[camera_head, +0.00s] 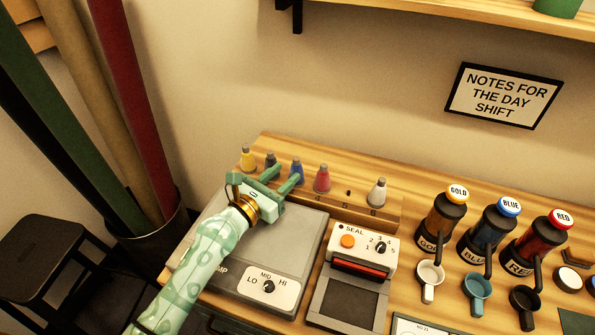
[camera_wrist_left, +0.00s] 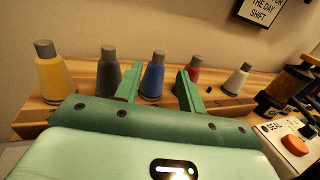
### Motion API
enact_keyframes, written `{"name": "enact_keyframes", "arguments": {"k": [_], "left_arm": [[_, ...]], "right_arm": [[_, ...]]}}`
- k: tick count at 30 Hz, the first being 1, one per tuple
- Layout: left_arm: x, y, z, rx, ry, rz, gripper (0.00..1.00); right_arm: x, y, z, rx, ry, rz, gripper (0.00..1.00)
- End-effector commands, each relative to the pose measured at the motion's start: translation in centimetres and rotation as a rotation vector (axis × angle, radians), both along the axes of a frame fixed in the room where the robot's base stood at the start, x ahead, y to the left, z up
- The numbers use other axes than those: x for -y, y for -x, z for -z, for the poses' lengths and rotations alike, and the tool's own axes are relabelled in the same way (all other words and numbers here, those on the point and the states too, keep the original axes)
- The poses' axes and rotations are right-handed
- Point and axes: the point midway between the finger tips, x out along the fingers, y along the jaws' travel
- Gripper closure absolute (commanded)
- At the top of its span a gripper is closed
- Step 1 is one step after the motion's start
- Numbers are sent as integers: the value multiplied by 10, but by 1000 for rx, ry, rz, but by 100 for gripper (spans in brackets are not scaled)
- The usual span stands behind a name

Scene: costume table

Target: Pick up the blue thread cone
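The blue thread cone (camera_head: 296,168) stands upright on the wooden rack (camera_head: 375,212) at the back of the table, between a dark grey cone (camera_head: 270,160) and a red cone (camera_head: 322,180). My left gripper (camera_head: 285,175) is open and empty, just in front of the rack. In the left wrist view, the blue cone (camera_wrist_left: 153,77) shows between the two green fingers (camera_wrist_left: 159,88). The fingers look apart from it, and its base is partly hidden. I cannot tell its exact depth relative to the fingertips. My right gripper is not in view.
A yellow cone (camera_head: 248,158) and a white cone (camera_head: 377,192) share the rack, with an empty spot by the white one. A grey press plate (camera_head: 290,238) lies under my left arm. A sealer (camera_head: 362,255), bottles and cups stand to the right.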

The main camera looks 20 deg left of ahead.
Motion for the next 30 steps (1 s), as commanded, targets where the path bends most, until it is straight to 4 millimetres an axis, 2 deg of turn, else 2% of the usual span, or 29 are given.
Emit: {"name": "enact_keyframes", "arguments": {"k": [7,12,15,23,27,30], "left_arm": [[7,-22,1,0,0,0,60],[14,-50,2,-1,2,0,60],[17,-60,2,-2,-1,1,60],[18,-63,0,-2,-1,1,60],[18,-62,0,-2,-2,0,98],[18,-62,0,-2,-2,0,98]], "right_arm": [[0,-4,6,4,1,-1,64],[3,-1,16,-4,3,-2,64],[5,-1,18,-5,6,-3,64],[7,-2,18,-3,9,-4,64],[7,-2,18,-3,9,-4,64],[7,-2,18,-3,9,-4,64]]}}
